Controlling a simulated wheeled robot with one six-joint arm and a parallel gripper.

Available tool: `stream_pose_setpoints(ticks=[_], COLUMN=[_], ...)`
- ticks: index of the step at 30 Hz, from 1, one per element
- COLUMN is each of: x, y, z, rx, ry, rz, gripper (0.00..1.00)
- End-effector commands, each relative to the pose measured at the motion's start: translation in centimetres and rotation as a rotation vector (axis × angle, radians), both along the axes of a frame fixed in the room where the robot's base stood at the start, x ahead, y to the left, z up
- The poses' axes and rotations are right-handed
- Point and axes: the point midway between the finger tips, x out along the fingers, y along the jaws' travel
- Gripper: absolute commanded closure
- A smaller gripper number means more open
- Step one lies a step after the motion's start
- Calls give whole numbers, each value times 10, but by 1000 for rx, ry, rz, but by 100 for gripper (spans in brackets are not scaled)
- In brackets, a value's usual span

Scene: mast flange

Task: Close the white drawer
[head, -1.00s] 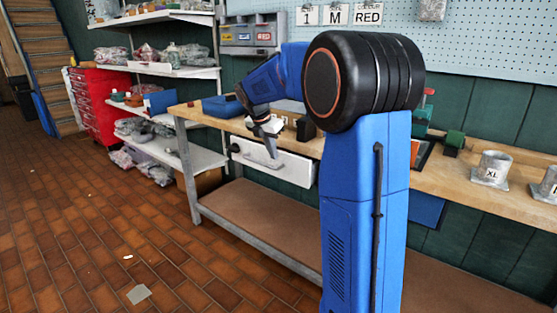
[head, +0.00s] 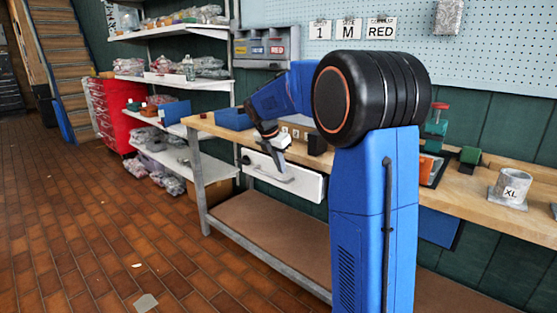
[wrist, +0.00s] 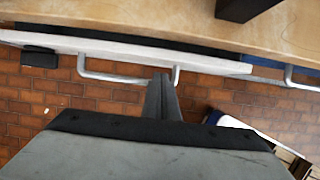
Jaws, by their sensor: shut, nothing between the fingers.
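The white drawer (head: 310,187) sits under the wooden worktop, with a pale bar handle on its front. In the wrist view its white front (wrist: 130,48) stands a little out from the worktop edge, with a dark gap between them, so it is slightly open. My gripper (wrist: 161,80) is shut and empty, its fingertips at the handle's right end in that view. I cannot tell if they touch it. In the head view my gripper (head: 285,170) is in front of the drawer; my arm hides part of the bench.
The worktop (head: 462,190) carries a grey XL cup (head: 511,187) at right. A blue front with another handle (wrist: 300,80) lies right of the white drawer. A red cabinet (head: 110,112) and shelves stand at left. The tiled floor before the bench is clear apart from small scraps.

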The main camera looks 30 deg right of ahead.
Motion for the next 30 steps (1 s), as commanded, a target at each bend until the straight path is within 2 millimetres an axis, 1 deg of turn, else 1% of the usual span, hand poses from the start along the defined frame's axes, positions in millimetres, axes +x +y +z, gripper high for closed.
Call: stream_pose_setpoints(ticks=[1, 3, 6, 10, 23, 26, 30], x=[1, 2, 4, 5, 5, 8, 13], y=[-3, -7, -10, -13, -15, -21, -36], z=[-8, -17, -27, -35, -38, -38, -39], rx=[0, 1, 1, 1, 0, 0, 0], ry=[2, 3, 1, 0, 0, 0, 0], rz=[-1, -2, -1, -1, -1, -1, -3], gripper=[100, 100, 100, 100, 100, 100, 100])
